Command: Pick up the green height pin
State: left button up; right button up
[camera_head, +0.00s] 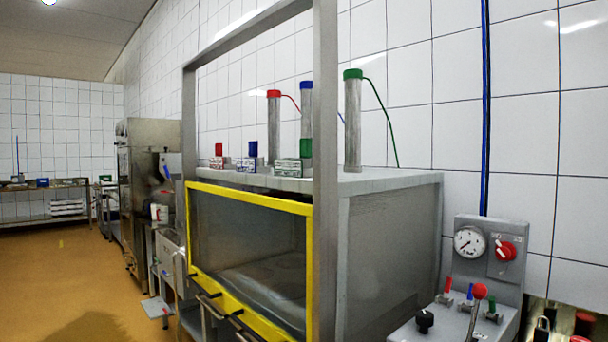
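Several green-marked things show, and I cannot tell for sure which is the green height pin. A short green upright piece (305,147) stands at a small labelled block (288,166) on top of the grey machine (390,183). Behind it rises a tall grey cylinder with a green cap (353,122) and a green hose. A small green-topped lever (492,308) sits on the control panel at the lower right. Neither of my grippers is in view.
Similar red (218,150) and blue (253,150) pieces stand left on the machine top. A metal upright and yellow-framed window (308,209) face me. The control panel (488,250) carries a gauge and knobs. Open orange floor (75,270) lies left.

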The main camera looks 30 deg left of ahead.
aim_at(305, 146)
jog(key=u, duration=0.25)
jog(key=i, duration=0.3)
jog(key=u, duration=1.6)
jog(key=i, duration=1.6)
jog(key=u, duration=0.95)
